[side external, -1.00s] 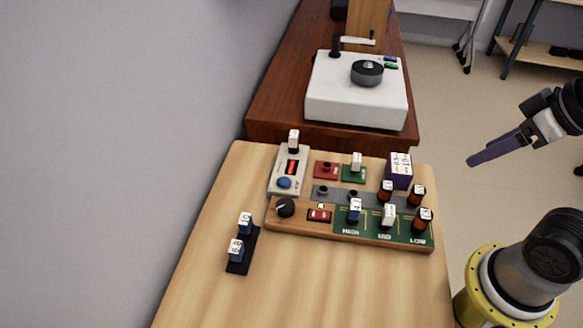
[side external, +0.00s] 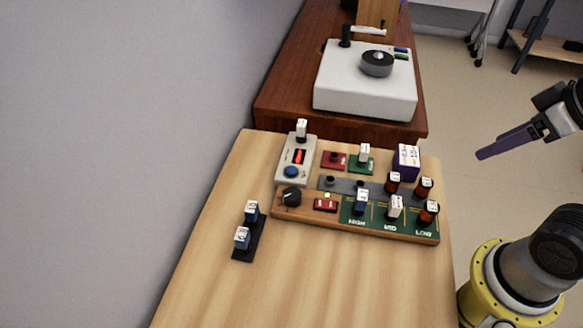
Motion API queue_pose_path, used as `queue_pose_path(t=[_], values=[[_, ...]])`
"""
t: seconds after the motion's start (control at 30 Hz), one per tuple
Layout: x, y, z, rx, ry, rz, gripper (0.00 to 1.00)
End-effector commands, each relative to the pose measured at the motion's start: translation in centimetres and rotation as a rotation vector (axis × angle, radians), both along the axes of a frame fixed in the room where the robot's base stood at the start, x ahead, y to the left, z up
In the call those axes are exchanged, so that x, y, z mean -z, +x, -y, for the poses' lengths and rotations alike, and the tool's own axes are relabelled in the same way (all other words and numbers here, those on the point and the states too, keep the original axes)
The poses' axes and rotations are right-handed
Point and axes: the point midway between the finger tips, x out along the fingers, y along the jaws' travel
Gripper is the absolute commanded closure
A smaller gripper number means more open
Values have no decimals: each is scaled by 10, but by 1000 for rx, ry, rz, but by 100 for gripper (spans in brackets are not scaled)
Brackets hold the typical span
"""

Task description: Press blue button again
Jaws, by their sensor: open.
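The blue button (side external: 291,171) is a round cap at the near end of a pale grey box (side external: 285,180). The box has a lit red display (side external: 299,156) and a white-labelled plug at its far end. The box stands at the back left of the wooden panel on the table. My gripper (side external: 482,154) is at the right, beyond the table's right edge, well away from the button. Its purple fingers point left and it holds nothing visible. The finger gap is hard to see from this side.
A wooden panel (side external: 300,220) carries a black knob (side external: 291,196), a red switch (side external: 325,205) and several labelled parts. A white turntable-like device (side external: 345,90) stands behind. The table's front is clear.

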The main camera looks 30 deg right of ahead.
Motion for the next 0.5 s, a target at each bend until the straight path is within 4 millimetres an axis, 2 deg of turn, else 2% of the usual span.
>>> queue_pose_path(t=[0.07, 0.4, 0.43, 0.5], values=[[0, 0, 0, 0, 0, 0, 36], [0, 0, 0, 0, 0, 0, 97], [0, 0, 0, 0, 0, 0, 100], [0, 0, 0, 0, 0, 0, 100]])
